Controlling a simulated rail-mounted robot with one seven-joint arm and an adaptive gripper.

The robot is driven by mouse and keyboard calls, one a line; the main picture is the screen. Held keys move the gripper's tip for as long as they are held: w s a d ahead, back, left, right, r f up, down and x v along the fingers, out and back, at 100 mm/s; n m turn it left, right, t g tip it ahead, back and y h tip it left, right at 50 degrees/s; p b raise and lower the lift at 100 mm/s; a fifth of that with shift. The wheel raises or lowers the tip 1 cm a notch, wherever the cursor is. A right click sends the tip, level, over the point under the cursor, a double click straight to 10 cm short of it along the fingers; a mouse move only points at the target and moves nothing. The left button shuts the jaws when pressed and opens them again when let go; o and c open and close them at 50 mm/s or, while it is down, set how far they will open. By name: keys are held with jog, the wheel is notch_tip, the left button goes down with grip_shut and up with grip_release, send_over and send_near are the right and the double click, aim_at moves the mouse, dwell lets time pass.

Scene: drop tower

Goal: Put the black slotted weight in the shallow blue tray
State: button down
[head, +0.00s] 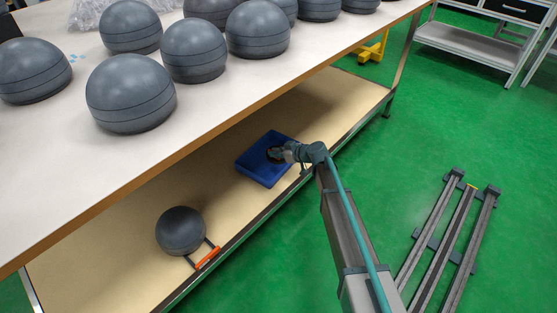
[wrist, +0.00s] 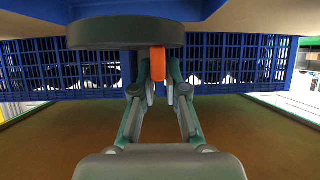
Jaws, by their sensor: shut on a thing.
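The blue tray (head: 258,172) is on the lower shelf beneath the worktop, and part of its blue surface also shows along the top edge of the wrist view (wrist: 135,10). My gripper (head: 281,153) is over the tray, reaching in from the right. In the wrist view my gripper (wrist: 158,72) is shut on a narrow orange part (wrist: 158,62) beside the dark round disc of the black slotted weight (wrist: 118,34). In the head view the weight (head: 272,153) is small, dark and partly hidden by my gripper. I cannot tell whether it touches the tray floor.
Several grey domes (head: 130,93) stand on the worktop (head: 60,150) above. Blue slatted walls (wrist: 225,60) stand behind in the wrist view. The shelf between ball and tray is clear.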

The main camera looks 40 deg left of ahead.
jog(key=f, duration=0.1)
jog(key=w+a+f, duration=0.1)
jog(key=a+f+b, duration=0.1)
jog(key=shift+w+a+f, duration=0.1)
jog(key=shift+w+f, duration=0.15)
jog(key=shift+w, duration=0.15)
jog(key=f, duration=0.1)
jog(key=f+b, duration=0.1)
jog(key=w+a+f+b, duration=0.1)
jog(key=f, duration=0.1)
jog(key=shift+s+f, duration=0.1)
jog(key=shift+f, duration=0.25)
jog(key=shift+f+b, duration=0.15)
jog(key=shift+b, duration=0.25)
jog(key=c, duration=1.2)
grip_release()
